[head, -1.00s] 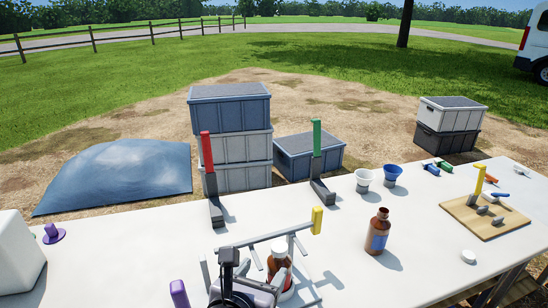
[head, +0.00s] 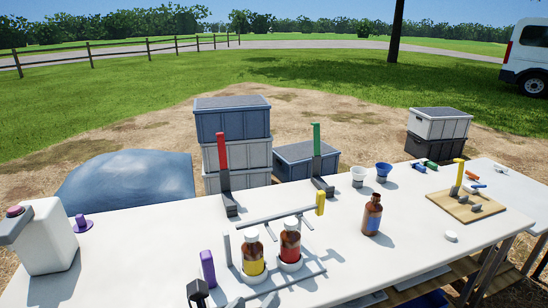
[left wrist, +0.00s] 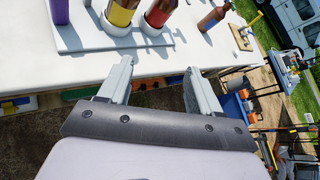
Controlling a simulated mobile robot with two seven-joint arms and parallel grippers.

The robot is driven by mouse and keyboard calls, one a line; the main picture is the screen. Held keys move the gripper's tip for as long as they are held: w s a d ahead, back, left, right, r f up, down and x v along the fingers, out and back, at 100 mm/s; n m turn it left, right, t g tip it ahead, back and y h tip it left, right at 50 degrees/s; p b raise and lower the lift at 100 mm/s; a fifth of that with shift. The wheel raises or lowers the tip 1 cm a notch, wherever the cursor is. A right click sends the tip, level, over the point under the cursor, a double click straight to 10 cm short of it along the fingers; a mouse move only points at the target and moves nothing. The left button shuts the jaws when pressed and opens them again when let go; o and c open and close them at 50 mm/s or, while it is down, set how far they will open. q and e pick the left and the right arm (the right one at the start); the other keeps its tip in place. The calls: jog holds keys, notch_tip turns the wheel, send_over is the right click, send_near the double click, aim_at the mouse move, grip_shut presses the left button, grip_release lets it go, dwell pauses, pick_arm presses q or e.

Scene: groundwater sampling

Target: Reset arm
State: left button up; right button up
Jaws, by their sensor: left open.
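My left gripper is open and empty in the left wrist view (left wrist: 160,85), its two grey fingers apart near the table's front edge. In the head view only a dark part of it (head: 198,292) shows at the bottom edge. Beyond it, a grey rack (head: 312,271) holds an upright brown bottle with a yellow band (head: 252,255) and one with a red band (head: 290,245), both white-capped. A purple block (head: 208,268) stands at the rack's left. A grey bar with a yellow end (head: 320,202) spans behind the bottles. My right gripper is not in view.
A red upright lever (head: 222,152) and a green one (head: 317,140) stand at the table's far edge. A blue-labelled brown bottle (head: 372,215), white cup (head: 358,176), blue cup (head: 383,174) and wooden board (head: 451,206) are to the right. A white container (head: 47,240) stands left.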

pick_arm(q)
jog(key=s+a+f+n+g+y, duration=0.1)
jog(key=s+a+f+n, duration=0.6)
jog(key=n, duration=0.9)
jog(key=s+a+f+n+y, duration=0.1)
jog(key=s+a+f+n, duration=0.6)
jog(key=f+n, duration=0.5)
jog(key=a+n, duration=0.2)
jog(key=n, duration=0.2)
jog(key=shift+s+a+g, duration=0.25)
jog(key=shift+s+g, duration=0.1)
jog(key=shift+g, duration=0.05)
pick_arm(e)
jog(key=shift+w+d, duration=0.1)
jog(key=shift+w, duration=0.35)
